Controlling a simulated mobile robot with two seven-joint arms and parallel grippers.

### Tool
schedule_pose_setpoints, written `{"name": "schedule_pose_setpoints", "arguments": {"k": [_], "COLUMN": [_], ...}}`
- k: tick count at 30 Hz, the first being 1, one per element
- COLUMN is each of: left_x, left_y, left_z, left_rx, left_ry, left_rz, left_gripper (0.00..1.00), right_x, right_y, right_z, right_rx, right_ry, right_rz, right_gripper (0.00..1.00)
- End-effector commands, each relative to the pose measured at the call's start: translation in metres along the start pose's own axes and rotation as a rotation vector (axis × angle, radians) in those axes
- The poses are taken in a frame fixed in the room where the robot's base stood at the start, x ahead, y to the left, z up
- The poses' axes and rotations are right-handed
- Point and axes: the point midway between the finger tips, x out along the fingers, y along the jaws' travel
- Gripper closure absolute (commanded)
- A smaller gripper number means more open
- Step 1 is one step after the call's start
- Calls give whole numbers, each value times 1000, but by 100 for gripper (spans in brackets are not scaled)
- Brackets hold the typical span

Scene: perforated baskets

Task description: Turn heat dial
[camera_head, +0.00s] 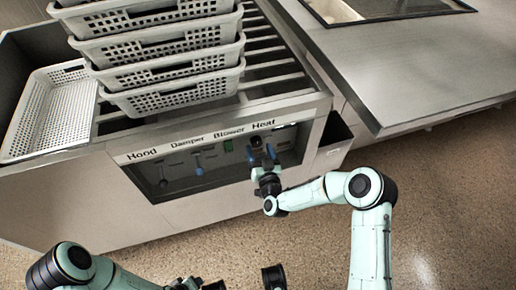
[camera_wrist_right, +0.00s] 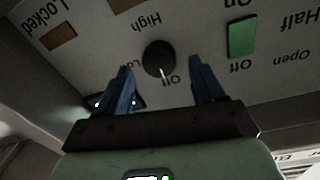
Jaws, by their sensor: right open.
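The heat dial (camera_wrist_right: 159,58) is a round black knob with a white pointer line, on a grey panel marked Off, Low and High. The pointer is toward the Off mark. In the head view the dial (camera_head: 256,141) sits under the Heat label at the panel's right end. My right gripper (camera_head: 262,153) is at this end of the panel. In the right wrist view my right gripper (camera_wrist_right: 160,70) is open, with one blue finger on either side of the dial and visible gaps between. My left gripper (camera_head: 190,285) is cut off at the bottom edge; its jaws are unclear.
A green Blower switch (camera_wrist_right: 242,38) is beside the dial. Blue-tipped levers (camera_head: 197,165) stand left along the recessed panel. Stacked perforated baskets (camera_head: 175,97) rest on the rails above; another basket (camera_head: 22,148) lies left. A steel counter (camera_head: 410,70) is at the right. Floor is open in front.

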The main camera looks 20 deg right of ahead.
Motion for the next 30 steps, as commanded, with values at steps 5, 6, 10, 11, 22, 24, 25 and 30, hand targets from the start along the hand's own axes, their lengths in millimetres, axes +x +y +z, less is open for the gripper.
{"name": "schedule_pose_setpoints", "arguments": {"k": [5, 6, 10, 11, 22, 24, 25, 30], "left_x": [6, 6, 6, 6, 6, 6, 6, 6], "left_y": [-7, -7, -8, -8, -7, -7, -7, -7], "left_z": [8, 8, 9, 10, 9, 9, 9, 9], "left_rx": [-7, -7, -8, -8, -8, -8, -8, -8], "left_ry": [-24, -26, -30, -30, -30, -30, -30, -30], "left_rz": [-12, -13, -14, -14, -13, -13, -13, -13], "left_gripper": [45, 45, 45, 45, 45, 45, 45, 45], "right_x": [16, 17, 19, 19, 18, 18, 18, 18], "right_y": [0, 0, 0, 0, 0, 0, 0, 0], "right_z": [1, 1, 0, 0, 0, 0, 0, 0], "right_rx": [2, 2, 1, 1, 1, 2, 4, 33], "right_ry": [-1, -1, -1, -1, -1, -1, -1, -3], "right_rz": [0, 0, 0, 0, 0, 0, 0, 0], "right_gripper": [32, 32, 32, 32, 88, 88, 88, 88]}}
